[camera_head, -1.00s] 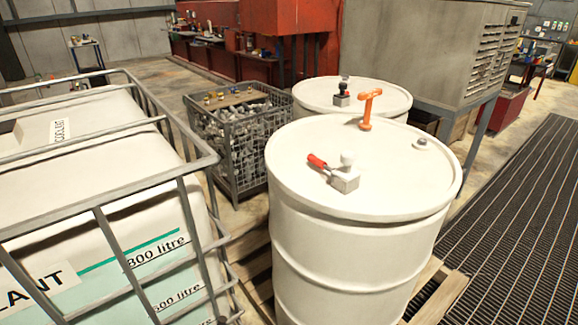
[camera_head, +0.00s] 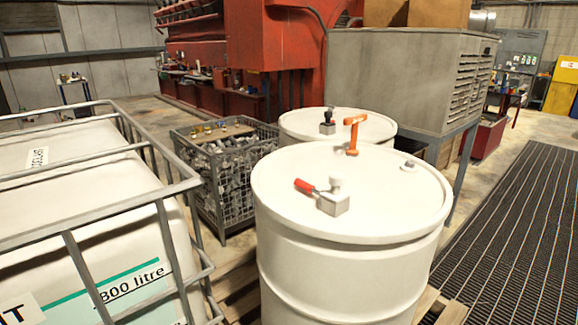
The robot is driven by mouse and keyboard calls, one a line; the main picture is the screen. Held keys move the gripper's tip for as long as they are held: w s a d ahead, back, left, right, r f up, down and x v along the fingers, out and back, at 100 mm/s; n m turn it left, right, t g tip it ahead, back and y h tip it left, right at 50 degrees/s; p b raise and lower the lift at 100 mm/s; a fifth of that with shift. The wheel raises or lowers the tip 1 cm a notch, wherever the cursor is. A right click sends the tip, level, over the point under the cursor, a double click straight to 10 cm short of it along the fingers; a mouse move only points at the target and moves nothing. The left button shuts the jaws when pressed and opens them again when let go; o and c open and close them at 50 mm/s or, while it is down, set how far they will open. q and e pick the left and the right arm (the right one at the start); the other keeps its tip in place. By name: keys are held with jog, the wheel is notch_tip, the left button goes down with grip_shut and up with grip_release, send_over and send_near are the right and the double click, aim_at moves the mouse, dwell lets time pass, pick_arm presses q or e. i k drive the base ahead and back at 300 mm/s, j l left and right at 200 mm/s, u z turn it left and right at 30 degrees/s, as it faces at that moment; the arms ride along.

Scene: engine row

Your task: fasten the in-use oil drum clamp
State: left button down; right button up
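The near white drum (camera_head: 350,255) stands upright on a wooden pallet in the camera_head view. On its lid sits a clamp (camera_head: 333,203) with a grey block, a pale knob and a red handle (camera_head: 305,186) that points to the left. An orange pump fitting (camera_head: 353,135) rises from the far part of the same lid, and a small bung (camera_head: 408,166) sits at its right. Behind it stands a second white drum (camera_head: 372,131) carrying a clamp with a black handle (camera_head: 327,125). Neither gripper is in view.
A caged white tank (camera_head: 95,245) stands at the left. A wire basket of metal parts (camera_head: 222,185) stands behind, left of the drums. A grey cabinet (camera_head: 400,80) on legs stands behind them. Floor grating (camera_head: 520,230) lies clear at the right.

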aim_at(309, 189)
jog(key=i+l+u, duration=0.15)
jog(key=u, duration=0.2)
jog(key=i+l+u, duration=0.2)
jog(key=u, duration=0.2)
jog(key=i+l+u, duration=0.2)
jog(key=u, duration=0.15)
